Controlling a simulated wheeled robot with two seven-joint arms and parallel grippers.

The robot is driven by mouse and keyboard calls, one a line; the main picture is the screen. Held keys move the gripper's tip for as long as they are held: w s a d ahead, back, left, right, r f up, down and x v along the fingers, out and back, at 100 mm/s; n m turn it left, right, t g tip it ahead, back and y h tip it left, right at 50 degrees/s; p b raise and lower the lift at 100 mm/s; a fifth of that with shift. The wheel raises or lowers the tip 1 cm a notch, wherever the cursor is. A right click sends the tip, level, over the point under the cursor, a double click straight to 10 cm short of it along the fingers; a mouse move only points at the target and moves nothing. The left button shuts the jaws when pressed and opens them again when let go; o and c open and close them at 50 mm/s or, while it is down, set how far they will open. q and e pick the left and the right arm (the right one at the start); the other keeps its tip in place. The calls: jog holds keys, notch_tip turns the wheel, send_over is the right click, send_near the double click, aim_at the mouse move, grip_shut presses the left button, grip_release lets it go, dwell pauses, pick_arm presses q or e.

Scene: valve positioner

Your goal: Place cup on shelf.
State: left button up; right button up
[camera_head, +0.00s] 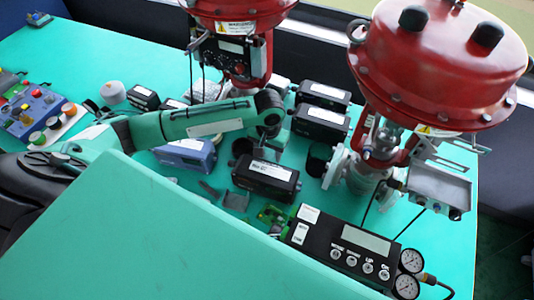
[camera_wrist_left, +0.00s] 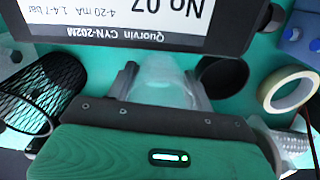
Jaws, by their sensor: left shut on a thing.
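My left arm reaches in from the left in the head view, and my left gripper (camera_head: 267,138) points down among the black boxes at mid-table. In the left wrist view, my left gripper (camera_wrist_left: 165,92) is shut on a pale, translucent thing (camera_wrist_left: 160,70) that looks like a clear cup. Its full shape is partly hidden by the fingers and blurred. A dark, round cup-like container (camera_wrist_left: 222,74) stands just right of the fingers. I cannot make out a shelf for certain in either view. My right gripper is not in view.
Two red valve actuators (camera_head: 438,60) (camera_head: 235,12) stand tall behind and right of the arm. Black boxes (camera_head: 266,180) crowd the green table. A positioner with gauges (camera_head: 345,245) lies at front right. The wrist view shows a mesh holder (camera_wrist_left: 45,95) and a tape roll (camera_wrist_left: 288,90).

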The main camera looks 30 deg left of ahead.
aim_at(268, 158)
pick_arm(q)
jog(key=shift+f, duration=1.45)
jog(key=o, duration=1)
jog(key=shift+f, duration=0.15)
